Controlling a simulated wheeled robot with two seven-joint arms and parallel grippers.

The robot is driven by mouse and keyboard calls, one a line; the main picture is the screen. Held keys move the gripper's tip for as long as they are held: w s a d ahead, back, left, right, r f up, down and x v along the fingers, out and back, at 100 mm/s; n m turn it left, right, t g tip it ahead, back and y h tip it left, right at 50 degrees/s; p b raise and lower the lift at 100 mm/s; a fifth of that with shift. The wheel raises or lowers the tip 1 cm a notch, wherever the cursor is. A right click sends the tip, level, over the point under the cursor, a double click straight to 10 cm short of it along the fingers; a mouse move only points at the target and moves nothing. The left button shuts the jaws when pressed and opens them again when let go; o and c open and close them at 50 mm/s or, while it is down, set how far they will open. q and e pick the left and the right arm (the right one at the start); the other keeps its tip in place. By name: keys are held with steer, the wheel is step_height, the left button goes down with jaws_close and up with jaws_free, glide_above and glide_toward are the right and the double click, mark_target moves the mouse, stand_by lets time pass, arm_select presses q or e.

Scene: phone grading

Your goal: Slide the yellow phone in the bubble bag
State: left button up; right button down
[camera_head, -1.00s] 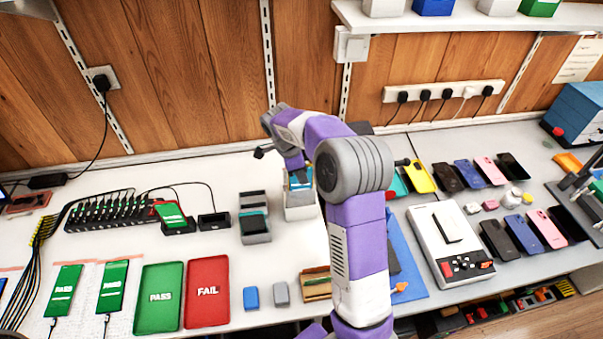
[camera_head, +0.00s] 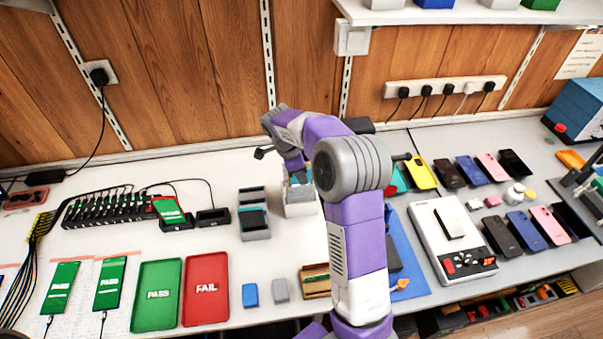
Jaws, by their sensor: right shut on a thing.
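My right arm rises from the bottom middle and bends left. Its gripper (camera_head: 298,176) points down at the white box (camera_head: 299,207) behind the middle of the table. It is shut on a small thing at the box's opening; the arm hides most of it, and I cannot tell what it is. A yellow phone (camera_head: 421,174) lies flat at the back right, beside a teal one, apart from the gripper. I cannot make out a bubble bag for sure. My left gripper is not in view.
Left of the box stands a grey-and-black holder (camera_head: 254,222). Green PASS (camera_head: 157,296) and red FAIL (camera_head: 206,291) trays lie at the front. A white device (camera_head: 452,240) and several phones fill the right. Bare table lies between the holder and the trays.

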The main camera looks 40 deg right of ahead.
steer(key=shift+f, duration=0.35)
steer(key=c, duration=1)
jaws_free()
steer(key=shift+r, duration=0.1)
steer(key=shift+r+p, duration=2.5)
steer(key=shift+r, duration=0.95)
